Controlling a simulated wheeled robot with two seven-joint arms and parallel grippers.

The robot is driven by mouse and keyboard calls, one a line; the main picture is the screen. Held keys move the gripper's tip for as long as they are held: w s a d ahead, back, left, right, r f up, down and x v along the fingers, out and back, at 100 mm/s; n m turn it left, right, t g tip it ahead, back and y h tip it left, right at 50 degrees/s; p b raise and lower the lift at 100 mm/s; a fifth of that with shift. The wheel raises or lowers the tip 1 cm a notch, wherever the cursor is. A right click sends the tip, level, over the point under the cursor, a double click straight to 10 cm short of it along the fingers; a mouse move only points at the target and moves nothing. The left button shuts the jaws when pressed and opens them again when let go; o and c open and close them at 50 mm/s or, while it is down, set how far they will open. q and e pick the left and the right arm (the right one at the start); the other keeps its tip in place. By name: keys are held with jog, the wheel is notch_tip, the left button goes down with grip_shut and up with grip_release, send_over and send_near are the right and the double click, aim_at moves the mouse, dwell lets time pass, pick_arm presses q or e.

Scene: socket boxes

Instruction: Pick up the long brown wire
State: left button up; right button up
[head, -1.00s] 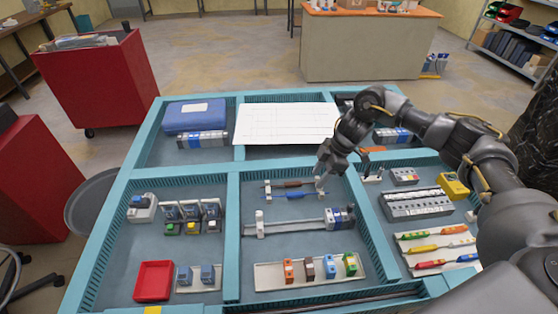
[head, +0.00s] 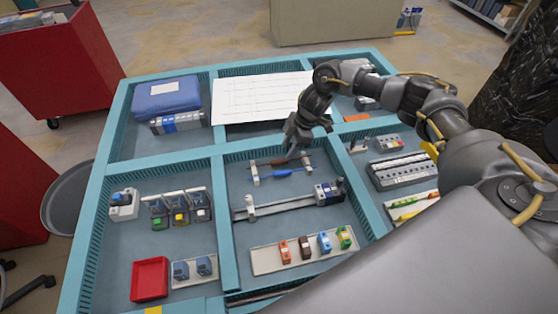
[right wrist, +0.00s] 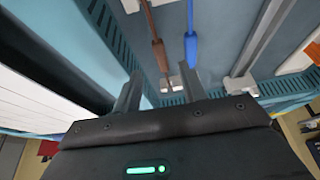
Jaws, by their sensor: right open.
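The brown wire (head: 281,161) and the blue wire (head: 285,172) lie side by side between two small white holders (head: 254,175) in the middle compartment. My right gripper (head: 294,150) is over the right part of the brown wire. In the right wrist view my right gripper (right wrist: 162,80) is open, with nothing held. The brown wire (right wrist: 157,45) lines up with the gap between its fingers, and the blue wire (right wrist: 191,42) shows just right of the right fingertip. I cannot tell the height left above the wires. My left gripper is not in view.
A metal rail (head: 285,206) with terminal blocks lies in front of the wires. A tray of several coloured blocks (head: 305,252) is nearer. Teal dividers (head: 229,218) bound the compartment. A white sheet (head: 260,98) covers the compartment behind.

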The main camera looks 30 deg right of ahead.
aim_at(280, 160)
jog(key=shift+a+f, duration=0.15)
jog(key=shift+f, duration=0.05)
jog(key=p+x, duration=0.2)
jog(key=x, duration=0.1)
jog(key=shift+a+f, duration=0.25)
jog(key=shift+w+a+f, duration=0.1)
jog(key=shift+a+f, duration=0.05)
jog(key=shift+f, duration=0.4)
grip_shut()
